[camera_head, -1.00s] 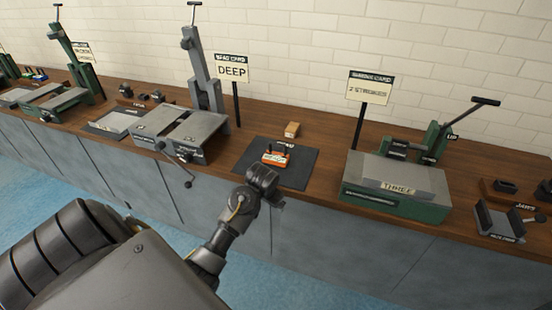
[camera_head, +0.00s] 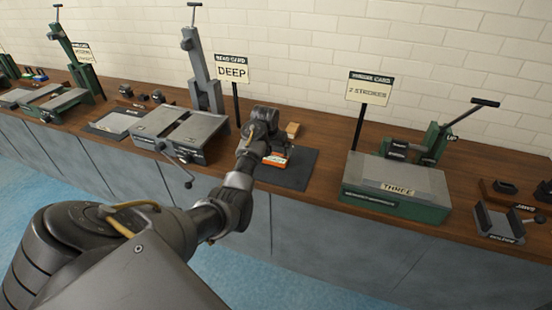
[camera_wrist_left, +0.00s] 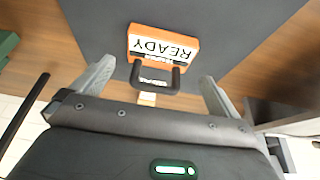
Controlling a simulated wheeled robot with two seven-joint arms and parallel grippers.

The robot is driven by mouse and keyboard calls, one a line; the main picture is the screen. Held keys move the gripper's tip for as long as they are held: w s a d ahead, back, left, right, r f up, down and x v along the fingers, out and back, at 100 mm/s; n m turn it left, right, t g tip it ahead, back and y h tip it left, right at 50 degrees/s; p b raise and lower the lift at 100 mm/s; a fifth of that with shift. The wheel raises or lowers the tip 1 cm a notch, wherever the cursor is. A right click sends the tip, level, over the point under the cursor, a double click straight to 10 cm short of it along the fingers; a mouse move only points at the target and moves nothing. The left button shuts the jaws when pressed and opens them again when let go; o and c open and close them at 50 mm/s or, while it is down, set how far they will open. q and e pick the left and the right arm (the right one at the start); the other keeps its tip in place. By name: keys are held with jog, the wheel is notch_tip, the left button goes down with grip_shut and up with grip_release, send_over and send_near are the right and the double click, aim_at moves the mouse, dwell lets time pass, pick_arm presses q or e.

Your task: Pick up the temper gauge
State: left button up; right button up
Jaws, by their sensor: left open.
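The temper gauge (camera_head: 275,160) is an orange block with a white label and a black handle. It lies on a dark mat (camera_head: 296,172) on the workbench, partly hidden by my left gripper (camera_head: 263,135) in the head view. In the left wrist view the gauge (camera_wrist_left: 163,45) shows its label, reading READY upside down, and its black loop handle (camera_wrist_left: 155,79). My left gripper (camera_wrist_left: 155,88) is open above the mat, its two grey fingers on either side of the handle with gaps on both sides. My right gripper is not in view.
A small wooden block (camera_head: 292,130) sits behind the mat. A grey press (camera_head: 180,134) with a DEEP card (camera_head: 232,70) stands left. A green machine marked THREE (camera_head: 397,190) stands right, with a 2 STROKES card (camera_head: 368,88) behind it.

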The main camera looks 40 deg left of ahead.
aim_at(276, 157)
pick_arm(q)
jog(key=shift+s+p+x, duration=0.2)
jog(key=shift+p+x, duration=0.15)
jog(key=shift+x, duration=2.75)
jog(key=c, duration=0.9)
